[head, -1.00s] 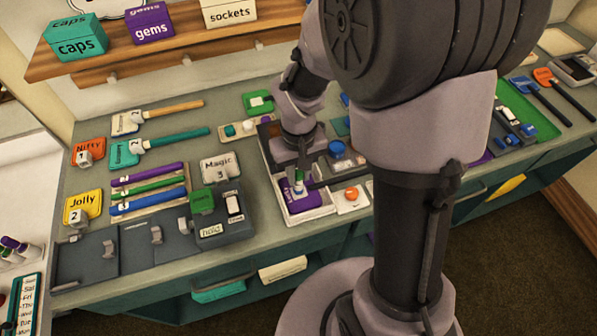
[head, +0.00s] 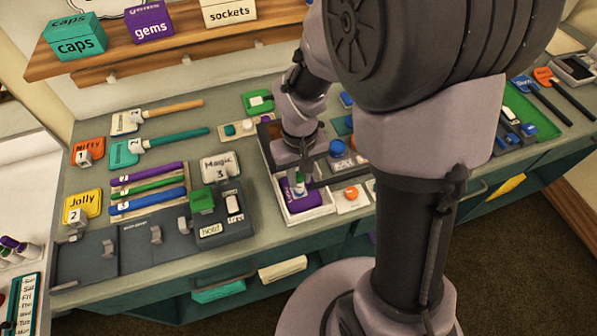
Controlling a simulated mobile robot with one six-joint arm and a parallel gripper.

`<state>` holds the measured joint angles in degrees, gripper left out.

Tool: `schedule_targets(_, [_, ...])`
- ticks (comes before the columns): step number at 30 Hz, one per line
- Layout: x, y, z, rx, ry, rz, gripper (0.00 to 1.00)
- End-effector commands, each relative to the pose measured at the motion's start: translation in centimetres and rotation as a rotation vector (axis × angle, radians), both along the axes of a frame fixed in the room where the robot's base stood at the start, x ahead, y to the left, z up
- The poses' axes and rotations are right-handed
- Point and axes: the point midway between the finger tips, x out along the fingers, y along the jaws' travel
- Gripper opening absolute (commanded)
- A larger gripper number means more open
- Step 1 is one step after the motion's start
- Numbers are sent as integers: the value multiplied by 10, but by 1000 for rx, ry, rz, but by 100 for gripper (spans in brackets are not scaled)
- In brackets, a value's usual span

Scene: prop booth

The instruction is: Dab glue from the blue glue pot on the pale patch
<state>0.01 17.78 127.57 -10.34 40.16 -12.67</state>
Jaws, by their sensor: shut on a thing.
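My gripper (head: 299,176) points down over a white tray (head: 312,217) near the front of the bench. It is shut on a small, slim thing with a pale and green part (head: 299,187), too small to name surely. The lower end of this thing is at or just above a purple block (head: 302,203) in the tray; I cannot tell if they touch. A blue round pot (head: 337,147), which looks like the glue pot, stands behind and to the right of the gripper. I cannot make out the pale patch; the gripper and the held thing may cover it.
A white card with an orange round piece (head: 351,192) lies right of the tray. A dark fixture with a green block (head: 202,200) stands left. Purple, green and blue rods lie on a rack (head: 150,210). A shelf (head: 170,62) with boxes hangs above the back.

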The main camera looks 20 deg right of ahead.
Motion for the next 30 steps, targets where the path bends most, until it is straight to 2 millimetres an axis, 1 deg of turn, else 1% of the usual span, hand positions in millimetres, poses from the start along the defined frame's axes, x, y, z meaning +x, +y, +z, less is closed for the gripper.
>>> schedule_targets(5, [0, 0, 0, 0, 1, 0, 0])
schedule_targets(14, [10, 0, 1, 0, 0, 1, 0])
schedule_targets(25, [-1, 0, -1, 0, 1, 0, 0])
schedule_targets(30, [0, 0, 0, 0, 2, 0, 0])
